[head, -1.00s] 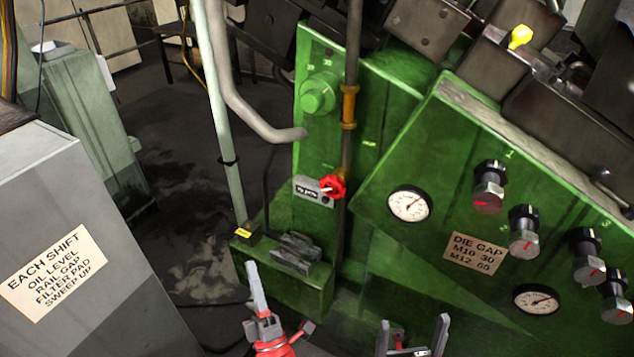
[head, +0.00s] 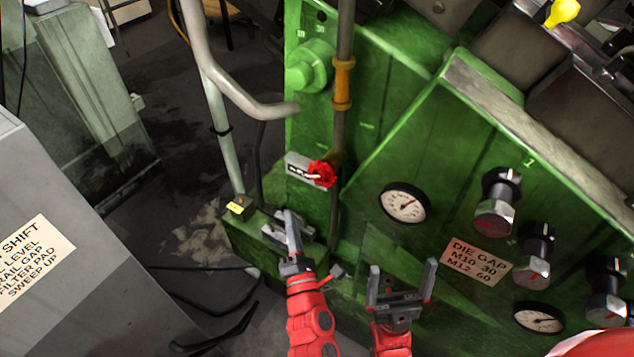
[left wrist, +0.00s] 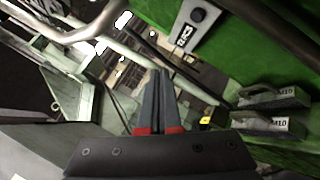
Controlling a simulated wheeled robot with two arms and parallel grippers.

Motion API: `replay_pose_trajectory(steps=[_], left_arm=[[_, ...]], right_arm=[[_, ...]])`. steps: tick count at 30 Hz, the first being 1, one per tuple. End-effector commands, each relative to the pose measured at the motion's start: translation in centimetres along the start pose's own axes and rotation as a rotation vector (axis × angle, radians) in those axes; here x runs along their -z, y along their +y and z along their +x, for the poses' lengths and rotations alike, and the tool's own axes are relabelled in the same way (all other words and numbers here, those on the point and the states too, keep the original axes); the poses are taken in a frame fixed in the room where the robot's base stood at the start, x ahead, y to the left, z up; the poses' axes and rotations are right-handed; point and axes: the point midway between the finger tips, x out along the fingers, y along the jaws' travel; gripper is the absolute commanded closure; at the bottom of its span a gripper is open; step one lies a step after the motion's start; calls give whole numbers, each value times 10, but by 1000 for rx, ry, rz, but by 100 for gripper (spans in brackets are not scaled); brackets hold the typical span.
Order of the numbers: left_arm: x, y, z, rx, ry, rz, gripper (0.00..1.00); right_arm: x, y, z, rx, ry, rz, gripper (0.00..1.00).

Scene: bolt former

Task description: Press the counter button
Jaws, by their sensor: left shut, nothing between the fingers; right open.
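The counter (head: 297,166), a small grey box with a dark digit window, sits on the green machine face. A red handwheel (head: 322,174) covers its right part in the head view, so its button is hidden there. In the left wrist view the counter (left wrist: 186,36) and its round black button (left wrist: 198,15) show clearly at the top. My left gripper (head: 289,215) is shut and empty, below the counter and apart from it; its fingers (left wrist: 160,75) point up in the left wrist view. My right gripper (head: 403,267) is open and empty, lower right of the counter.
Grey blocks marked M10 (left wrist: 273,96) rest on the green ledge by my left gripper. A vertical pipe (head: 337,130) runs beside the handwheel. A bent grey rail (head: 245,98) hangs upper left. A gauge (head: 404,203) and several knobs are at right.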

Motion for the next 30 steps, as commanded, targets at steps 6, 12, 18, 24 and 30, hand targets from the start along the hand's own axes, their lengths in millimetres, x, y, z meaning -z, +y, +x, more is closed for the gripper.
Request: replay_pose_trajectory(steps=[6, 12, 18, 24, 30], left_arm=[[-10, -10, 15, 0, 0, -1, 100], [-25, -24, 36, -3, 1, 0, 100], [-34, -40, 50, -1, 1, -1, 100], [-42, -43, 59, -3, 0, 1, 100], [-44, -43, 61, -2, 0, 2, 100]], right_arm=[[0, 0, 0, 0, 0, 0, 0], [0, 0, 0, 0, 0, 0, 0], [-2, -1, -12, 0, 0, 0, 0], [-3, -1, -17, 0, 0, 0, 0], [-3, -1, -16, 0, 0, 0, 0]])
